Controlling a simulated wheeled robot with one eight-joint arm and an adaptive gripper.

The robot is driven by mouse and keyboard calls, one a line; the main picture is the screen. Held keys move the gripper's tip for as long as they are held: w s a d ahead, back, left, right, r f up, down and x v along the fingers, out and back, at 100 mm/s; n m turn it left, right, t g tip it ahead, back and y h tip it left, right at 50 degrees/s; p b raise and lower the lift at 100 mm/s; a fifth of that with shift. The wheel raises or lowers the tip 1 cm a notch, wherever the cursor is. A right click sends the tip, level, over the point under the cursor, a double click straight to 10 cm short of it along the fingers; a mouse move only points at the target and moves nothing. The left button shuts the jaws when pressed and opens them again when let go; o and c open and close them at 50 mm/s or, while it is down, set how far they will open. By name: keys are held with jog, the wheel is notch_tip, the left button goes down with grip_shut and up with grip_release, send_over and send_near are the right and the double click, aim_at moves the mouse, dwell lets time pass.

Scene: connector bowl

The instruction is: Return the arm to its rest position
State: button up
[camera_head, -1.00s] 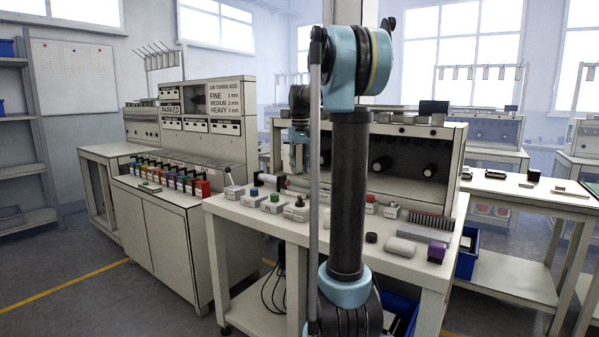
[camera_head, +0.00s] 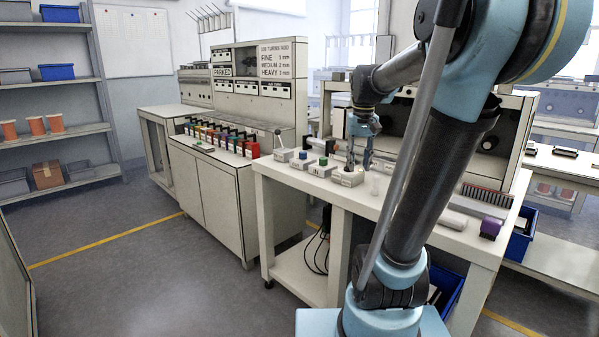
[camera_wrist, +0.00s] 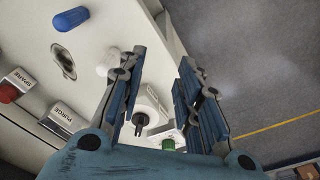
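My arm crosses the right half of the head view, its dark upper link leaning up to the right and its forearm reaching left. My gripper (camera_head: 362,150) hangs over the white workbench (camera_head: 412,219), close to the row of small labelled blocks. In the wrist view my gripper (camera_wrist: 162,60) has its two fingers clearly apart, with nothing held between them. Below and beyond the fingers are a white part with a dark tip (camera_wrist: 140,121) and a green knob (camera_wrist: 168,145). Whether the fingers touch anything on the bench cannot be told.
A blue capsule-shaped part (camera_wrist: 70,19) and a red knob (camera_wrist: 9,93) show left in the wrist view. A cabinet (camera_head: 212,190) with coloured levers stands left. Open floor (camera_head: 130,280) lies front left.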

jog(key=s+f+t, duration=0.1)
jog(key=s+f, duration=1.7)
jog(key=s, duration=0.1)
jog(key=shift+s+f, duration=0.35)
jog(key=shift+w+f, duration=0.2)
jog(key=shift+w, duration=0.3)
